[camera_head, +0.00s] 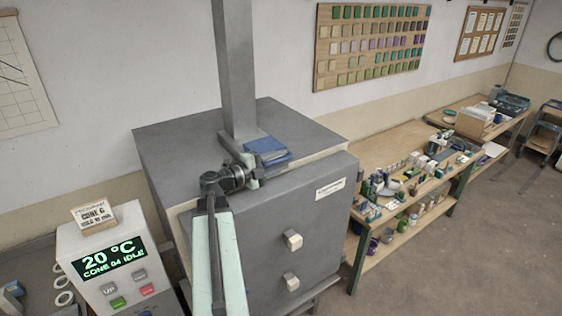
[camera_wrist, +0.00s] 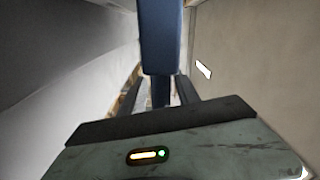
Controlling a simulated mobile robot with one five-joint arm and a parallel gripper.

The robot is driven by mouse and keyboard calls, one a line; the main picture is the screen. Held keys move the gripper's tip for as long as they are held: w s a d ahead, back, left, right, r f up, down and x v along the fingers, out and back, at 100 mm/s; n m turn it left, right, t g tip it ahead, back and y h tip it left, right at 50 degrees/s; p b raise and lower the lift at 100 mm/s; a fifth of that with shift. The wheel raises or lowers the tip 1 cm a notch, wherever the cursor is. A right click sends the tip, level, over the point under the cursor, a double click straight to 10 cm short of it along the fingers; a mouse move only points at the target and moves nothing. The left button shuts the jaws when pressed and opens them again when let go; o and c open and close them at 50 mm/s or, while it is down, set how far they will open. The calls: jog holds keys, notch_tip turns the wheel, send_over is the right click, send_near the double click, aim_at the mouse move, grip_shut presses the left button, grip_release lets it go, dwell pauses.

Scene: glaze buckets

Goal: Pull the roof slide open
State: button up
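The roof slide (camera_head: 268,151) is a flat blue plate on the grey kiln roof, at the foot of the square grey flue. My gripper (camera_head: 253,181) is at the roof's front edge, just in front of the slide. In the wrist view a blue bar (camera_wrist: 161,40) comes down from the top centre, with a narrower, darker blue part below it. My gripper's two dark fingers (camera_wrist: 160,92) stand apart on either side of that narrow part, with slim gaps showing. The finger tips are hard to make out, and contact cannot be seen.
The grey kiln (camera_head: 300,225) has two pale knobs on its front. The flue (camera_head: 234,80) rises from its roof. A control box (camera_head: 112,262) reading 20 °C stands at the left. A cluttered workbench (camera_head: 395,150) stands to the right, with open floor beyond.

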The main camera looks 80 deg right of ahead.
jog(key=shift+s, duration=0.1)
jog(key=v, duration=0.8)
jog(key=shift+s, duration=0.1)
